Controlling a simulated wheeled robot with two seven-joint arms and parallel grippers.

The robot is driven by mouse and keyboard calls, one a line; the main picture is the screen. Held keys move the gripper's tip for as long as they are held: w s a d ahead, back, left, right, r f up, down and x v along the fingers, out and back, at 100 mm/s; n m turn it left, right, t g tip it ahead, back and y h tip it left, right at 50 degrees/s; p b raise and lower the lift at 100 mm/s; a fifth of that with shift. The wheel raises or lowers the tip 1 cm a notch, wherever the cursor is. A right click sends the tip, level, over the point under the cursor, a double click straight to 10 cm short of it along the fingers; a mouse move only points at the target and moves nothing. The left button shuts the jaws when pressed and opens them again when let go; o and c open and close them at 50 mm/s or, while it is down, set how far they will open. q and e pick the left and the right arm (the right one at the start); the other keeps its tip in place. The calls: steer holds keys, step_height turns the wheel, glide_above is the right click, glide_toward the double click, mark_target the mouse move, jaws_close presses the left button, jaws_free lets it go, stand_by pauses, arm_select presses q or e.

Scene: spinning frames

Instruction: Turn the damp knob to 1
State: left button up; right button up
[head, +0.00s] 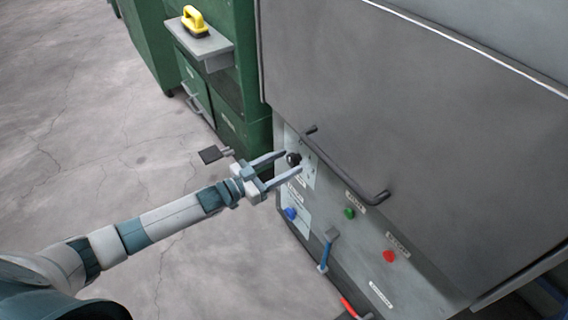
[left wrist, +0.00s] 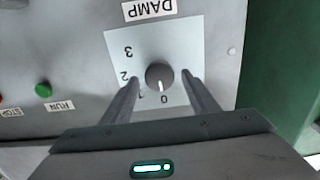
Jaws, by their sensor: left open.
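The damp knob (head: 293,158) is a dark round knob on the machine's grey front panel, at the upper left of the panel in the head view. In the left wrist view the knob (left wrist: 159,75) sits on a pale dial plate (left wrist: 196,50) marked 0, 1, 2, 3 under an upside-down DAMP label. Its white pointer mark points at or very near 0. My left gripper (head: 292,161) is open, with one finger on each side of the knob. In the left wrist view the fingers (left wrist: 160,84) show gaps to it; contact is not visible. My right gripper is not in view.
A blue button (head: 291,213), a green button (head: 349,213) and a red button (head: 389,256) are on the panel. A dark bar handle (head: 350,175) runs close to the knob. Blue (head: 327,250) and red (head: 349,307) levers stick out lower down. A green cabinet (head: 240,120) stands behind.

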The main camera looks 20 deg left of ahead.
arm_select(q)
steer(key=c, duration=1)
